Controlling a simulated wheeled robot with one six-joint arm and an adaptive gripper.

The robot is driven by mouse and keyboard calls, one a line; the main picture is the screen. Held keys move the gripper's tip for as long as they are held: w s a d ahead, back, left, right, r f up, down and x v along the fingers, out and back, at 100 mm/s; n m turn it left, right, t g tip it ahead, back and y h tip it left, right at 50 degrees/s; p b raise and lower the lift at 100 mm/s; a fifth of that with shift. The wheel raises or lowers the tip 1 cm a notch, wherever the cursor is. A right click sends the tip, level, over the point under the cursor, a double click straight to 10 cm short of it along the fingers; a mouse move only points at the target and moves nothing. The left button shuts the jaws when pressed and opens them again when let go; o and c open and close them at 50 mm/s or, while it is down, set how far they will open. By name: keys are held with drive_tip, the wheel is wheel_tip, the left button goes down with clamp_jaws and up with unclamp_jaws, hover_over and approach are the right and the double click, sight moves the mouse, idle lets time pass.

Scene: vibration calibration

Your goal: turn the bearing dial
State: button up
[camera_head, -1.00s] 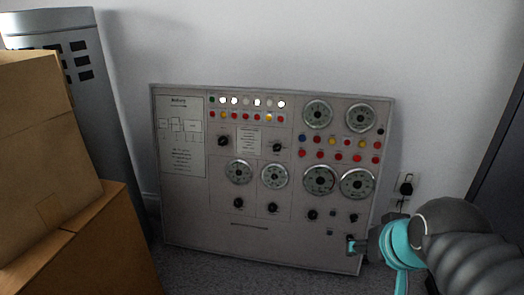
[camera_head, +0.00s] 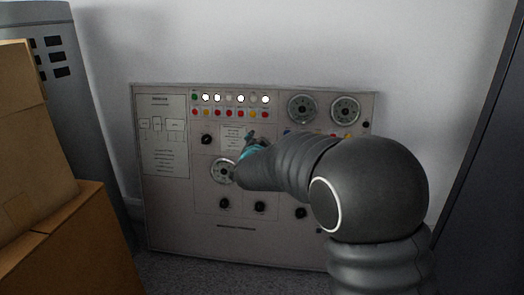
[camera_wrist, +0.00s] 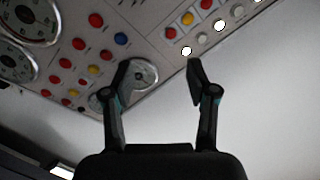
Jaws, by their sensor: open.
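The upright control panel (camera_head: 190,235) carries several round dials and knobs. No readable label tells which is the bearing dial. Two metallic dials sit at its top right, the left one (camera_head: 302,109) beside the right one (camera_head: 345,110). Another dial (camera_head: 222,171) is partly covered by my gripper. My gripper (camera_head: 248,138) is over the panel's middle in the head view. In the wrist view my gripper (camera_wrist: 158,68) is open and empty, with a metallic dial (camera_wrist: 145,73) seen between its fingers, nearer the left one. Contact cannot be told.
Lit indicators (camera_head: 240,98) and coloured buttons line the panel's top. Dark knobs (camera_head: 260,207) sit lower down. Cardboard boxes (camera_head: 70,235) and a grey cabinet (camera_head: 85,90) stand at left. A dark cabinet (camera_head: 480,190) is at right. My arm hides the panel's lower right.

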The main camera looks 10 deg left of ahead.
drive_tip(key=w+a+f+m+t+h+b, duration=0.1)
drive_tip(key=w+a+f+m+h, duration=0.25)
drive_tip(key=f, duration=0.65)
drive_tip(key=w+d, duration=0.2)
drive_tip(key=w, duration=1)
drive_tip(key=shift+w+d+r+h, duration=0.15)
drive_tip(key=shift+w+r+h, duration=0.1)
drive_tip(key=shift+h, duration=0.1)
clamp_jaws()
